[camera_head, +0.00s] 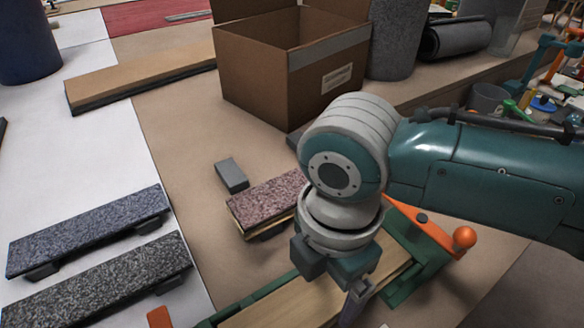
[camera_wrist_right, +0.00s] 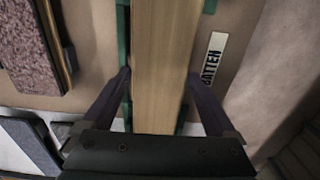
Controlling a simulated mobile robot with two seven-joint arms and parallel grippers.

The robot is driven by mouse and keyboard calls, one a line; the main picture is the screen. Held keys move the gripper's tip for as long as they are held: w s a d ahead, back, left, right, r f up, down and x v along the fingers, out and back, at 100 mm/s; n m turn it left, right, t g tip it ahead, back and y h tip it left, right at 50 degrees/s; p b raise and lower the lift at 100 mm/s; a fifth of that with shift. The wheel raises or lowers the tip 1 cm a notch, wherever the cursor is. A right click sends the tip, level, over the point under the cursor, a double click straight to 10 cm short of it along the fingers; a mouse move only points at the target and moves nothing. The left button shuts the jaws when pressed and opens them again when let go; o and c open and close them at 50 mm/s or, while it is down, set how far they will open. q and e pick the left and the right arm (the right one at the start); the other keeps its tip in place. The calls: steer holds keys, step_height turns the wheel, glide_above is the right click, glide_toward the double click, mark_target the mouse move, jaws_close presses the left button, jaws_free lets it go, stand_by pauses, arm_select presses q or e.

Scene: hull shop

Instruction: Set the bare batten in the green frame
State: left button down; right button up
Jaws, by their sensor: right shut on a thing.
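The bare batten (camera_head: 290,306) is a plain light wooden strip, lying lengthwise along the green frame (camera_head: 418,262). In the right wrist view the batten (camera_wrist_right: 165,50) runs up the middle, with green frame parts (camera_wrist_right: 122,45) showing along its sides. My right gripper (camera_head: 352,300) points down over the frame. Its fingers (camera_wrist_right: 159,76) are shut on the batten's two edges. Whether the batten rests fully on the frame's bed cannot be told. My arm and wrist hide part of the frame and batten. My left gripper is not in view.
A maroon gritty-topped board (camera_head: 268,200) and a grey block (camera_head: 231,176) lie just left of the frame. Two dark gritty boards (camera_head: 90,228) lie further left. An open cardboard box (camera_head: 290,85) stands behind. An orange knob (camera_head: 465,237) sits at the frame's right end.

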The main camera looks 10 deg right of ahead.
steer(key=shift+f, duration=0.3)
stand_by(0.5)
steer(key=shift+f+b, duration=0.25)
steer(key=shift+b, duration=0.05)
stand_by(0.4)
steer(key=o, duration=1.2)
steer(key=shift+c, duration=0.2)
step_height(320, 180, up, 2)
steer(key=shift+r+p, duration=0.1)
steer(key=shift+p, duration=1.1)
step_height(320, 180, up, 5)
steer(key=p, duration=0.5)
